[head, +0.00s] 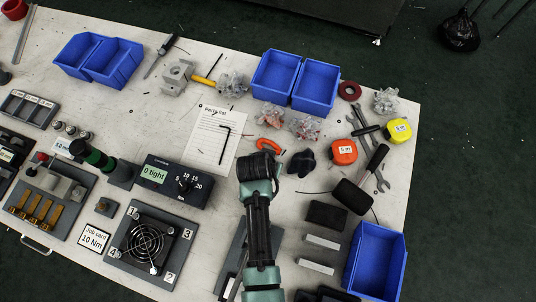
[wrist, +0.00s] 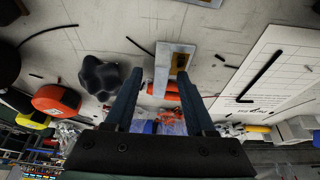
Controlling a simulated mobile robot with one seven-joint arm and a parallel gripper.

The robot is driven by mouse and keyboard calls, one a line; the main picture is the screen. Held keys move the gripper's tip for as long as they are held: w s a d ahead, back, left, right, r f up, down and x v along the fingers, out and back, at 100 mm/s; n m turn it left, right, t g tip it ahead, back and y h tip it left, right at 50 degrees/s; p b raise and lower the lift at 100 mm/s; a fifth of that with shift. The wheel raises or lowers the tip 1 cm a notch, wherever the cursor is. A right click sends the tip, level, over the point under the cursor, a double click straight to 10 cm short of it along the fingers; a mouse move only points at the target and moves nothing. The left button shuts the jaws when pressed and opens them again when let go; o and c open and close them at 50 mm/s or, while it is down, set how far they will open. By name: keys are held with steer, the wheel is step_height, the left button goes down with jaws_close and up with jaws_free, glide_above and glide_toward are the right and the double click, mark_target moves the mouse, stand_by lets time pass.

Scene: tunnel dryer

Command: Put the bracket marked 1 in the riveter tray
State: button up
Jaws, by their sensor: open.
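My gripper (wrist: 161,72) is open, and nothing is held between its fingers in the wrist view. A small pale metal plate (wrist: 163,58) with a brown patch lies on the table beyond the fingertips, roughly between them. I cannot read a 1 on it or tell whether it is the bracket. In the head view my arm covers that spot, and my gripper (head: 262,150) is seen from above near the orange carabiner (head: 268,146). Blue trays stand on the table; no label shows which one is the riveter tray.
A paired blue bin (head: 296,82) stands at the back and another (head: 98,60) at the far left. A single blue bin (head: 376,260) is at the right edge. A black knob (head: 301,163), mallet (head: 358,190), parts list (head: 215,138) and torque display (head: 172,181) surround my gripper.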

jaws_close()
stand_by(0.3)
stand_by(0.3)
